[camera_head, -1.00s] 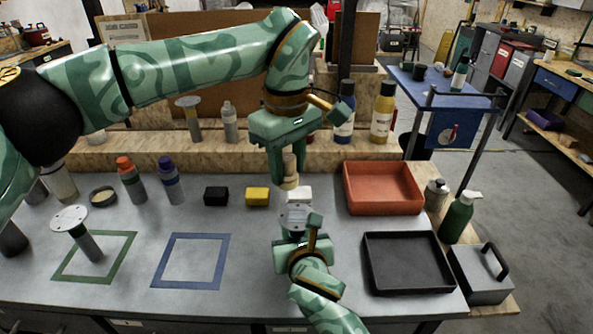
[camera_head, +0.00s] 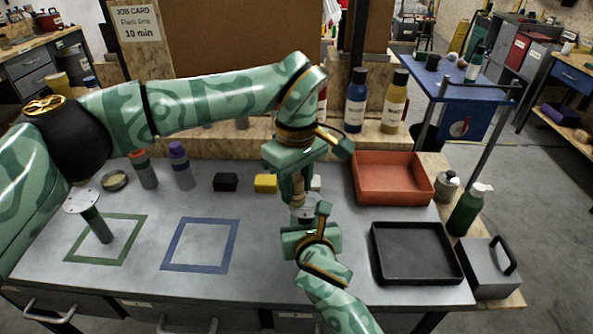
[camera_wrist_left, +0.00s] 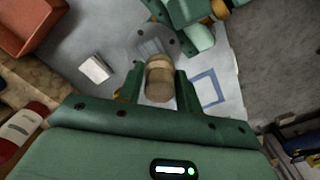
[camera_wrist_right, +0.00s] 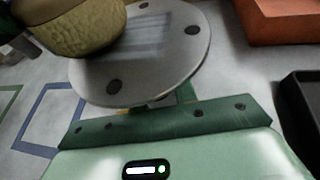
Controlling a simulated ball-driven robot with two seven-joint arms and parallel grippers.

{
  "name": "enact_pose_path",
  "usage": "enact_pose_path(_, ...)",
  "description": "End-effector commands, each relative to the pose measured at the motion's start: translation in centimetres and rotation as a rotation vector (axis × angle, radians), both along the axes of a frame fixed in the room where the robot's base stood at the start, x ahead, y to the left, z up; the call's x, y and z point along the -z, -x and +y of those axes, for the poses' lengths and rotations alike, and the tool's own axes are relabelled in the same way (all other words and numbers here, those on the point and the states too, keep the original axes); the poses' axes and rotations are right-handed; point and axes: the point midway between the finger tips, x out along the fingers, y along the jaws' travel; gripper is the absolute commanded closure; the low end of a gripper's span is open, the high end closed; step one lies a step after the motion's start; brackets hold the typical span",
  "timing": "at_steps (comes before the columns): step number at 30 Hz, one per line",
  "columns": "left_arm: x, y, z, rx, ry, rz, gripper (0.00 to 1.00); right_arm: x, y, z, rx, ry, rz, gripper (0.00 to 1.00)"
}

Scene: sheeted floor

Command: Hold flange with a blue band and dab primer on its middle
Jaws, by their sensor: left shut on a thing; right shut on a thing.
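My left gripper (camera_head: 298,180) is shut on a tan, rounded dabber (camera_wrist_left: 160,80) and holds it above the flange. My right gripper (camera_head: 311,232) is shut on a flange, whose pale round plate (camera_wrist_right: 165,50) faces up with several dark holes. A streaky grey patch lies across the plate's middle. The dabber's yellowish end (camera_wrist_right: 80,30) overlaps the plate's upper left edge in the right wrist view; I cannot tell whether they touch. The held flange's stem and band are hidden.
A green outlined square (camera_head: 75,257) and a blue one (camera_head: 170,266) mark the left of the bench. A black block (camera_head: 225,182) and yellow block (camera_head: 265,183) lie behind. A red tray (camera_head: 390,190) and black tray (camera_head: 415,280) stand right. Bottles (camera_head: 180,165) line the back left.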

Motion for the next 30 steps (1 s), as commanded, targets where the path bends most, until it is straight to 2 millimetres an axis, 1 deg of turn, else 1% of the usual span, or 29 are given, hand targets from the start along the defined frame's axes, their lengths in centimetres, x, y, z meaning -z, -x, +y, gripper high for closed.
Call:
enact_pose_path(1,0.5,0.1,-0.4,0.001,0.0,0.003,0.84,0.0,0.0,0.0,0.0,0.0,0.0,1.0)
enact_pose_path(2,0.1,0.1,-0.7,0.002,0.001,-0.001,0.83,0.0,0.0,0.0,0.0,0.0,0.0,1.0)
enact_pose_path(14,0.6,0.3,-4.2,0.001,0.003,0.004,0.84,0.0,0.0,0.0,0.0,0.0,0.0,1.0)
enact_pose_path(15,0.4,0.1,-3.6,-0.001,0.0,0.0,0.84,0.0,0.0,0.0,0.0,0.0,0.001,1.0)
enact_pose_path(27,0.5,-0.1,0.2,-0.001,-0.001,0.0,0.84,0.0,0.0,0.0,0.0,0.0,0.0,1.0)
enact_pose_path(29,0.1,0.0,0.0,0.0,-0.001,-0.001,0.84,0.0,0.0,0.0,0.0,0.0,0.0,1.0)
enact_pose_path(30,-1.0,-0.1,0.0,0.0,0.0,-0.004,0.84,0.0,0.0,0.0,0.0,0.0,0.0,1.0)
